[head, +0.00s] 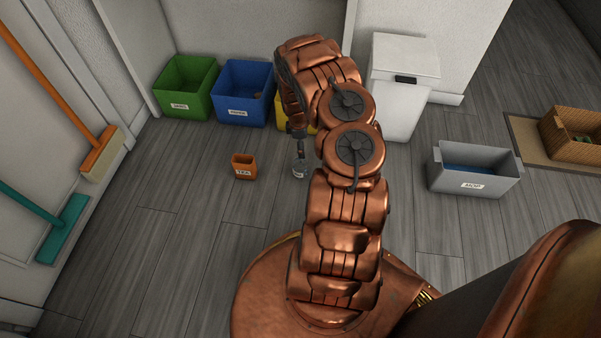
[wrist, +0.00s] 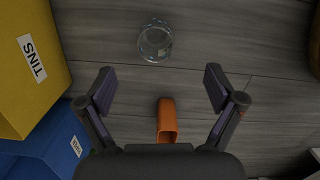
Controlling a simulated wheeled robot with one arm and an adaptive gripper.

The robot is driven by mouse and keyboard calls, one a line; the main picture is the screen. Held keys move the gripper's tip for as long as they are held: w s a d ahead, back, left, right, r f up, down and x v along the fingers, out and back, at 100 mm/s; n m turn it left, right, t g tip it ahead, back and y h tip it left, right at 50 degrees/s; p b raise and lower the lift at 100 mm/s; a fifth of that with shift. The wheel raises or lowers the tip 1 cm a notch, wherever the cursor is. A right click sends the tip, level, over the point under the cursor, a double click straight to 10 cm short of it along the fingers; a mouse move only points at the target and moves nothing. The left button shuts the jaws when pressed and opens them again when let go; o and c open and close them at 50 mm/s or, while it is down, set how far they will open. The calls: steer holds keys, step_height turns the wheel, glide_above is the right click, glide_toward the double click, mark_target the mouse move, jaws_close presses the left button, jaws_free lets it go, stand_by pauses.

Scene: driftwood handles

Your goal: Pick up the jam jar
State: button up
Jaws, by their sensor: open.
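The jam jar is a clear glass jar with a pale label. It stands on the grey plank floor in the head view (head: 300,170), just under my gripper and partly hidden by it. In the wrist view the jar (wrist: 155,42) lies beyond my fingertips, above the middle of the picture. My gripper (wrist: 161,88) is open, with nothing between its two fingers. In the head view my arm hides most of the gripper (head: 297,132).
Green (head: 186,88), blue (head: 244,93) and yellow (wrist: 32,62) bins line the wall behind. A white bin (head: 401,85) and grey mop tub (head: 472,168) stand to the right. The floor at front left is clear.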

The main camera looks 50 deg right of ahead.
steer(key=shift+n+t+y, duration=0.4)
steer(key=shift+n+t, duration=0.1)
steer(key=shift+w+a+f+b, duration=0.15)
steer(key=shift+f+b, duration=0.9)
steer(key=shift+f, duration=1.75)
steer(key=shift+w+d+f+b, duration=0.1)
steer(key=shift+w+f+b, duration=0.2)
steer(key=shift+f+b, duration=1.7)
steer(key=shift+w+a+f+b, duration=0.1)
steer(key=shift+w+f+b, duration=0.1)
steer(key=shift+f, duration=3.45)
steer(key=shift+r, duration=0.1)
steer(key=c, duration=1.4)
